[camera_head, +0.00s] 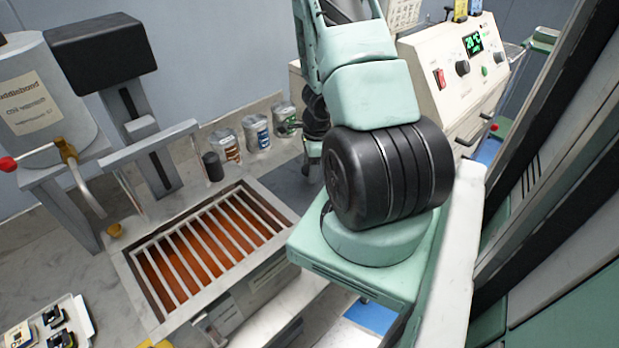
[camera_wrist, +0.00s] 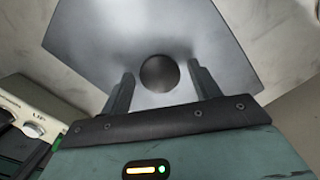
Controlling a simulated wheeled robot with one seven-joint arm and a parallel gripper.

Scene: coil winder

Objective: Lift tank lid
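The tank lid (camera_wrist: 225,45) is a smooth grey metal plate with a round black knob (camera_wrist: 159,73). In the wrist view my gripper (camera_wrist: 161,70) is open, with one finger on each side of the knob and a small gap on both sides. In the head view a dark grey plate (camera_head: 275,172), apparently the lid, lies on the worktop right of and behind the tank (camera_head: 279,213). The tank is uncovered and shows orange liquid under a metal grate (camera_head: 215,242). My arm hides much of the plate and the knob in the head view.
A cream control box (camera_head: 462,75) stands behind my arm. A post with a black head (camera_head: 98,52) and a grey canister (camera_head: 40,90) stand at left. A white tray (camera_head: 80,318) lies front left.

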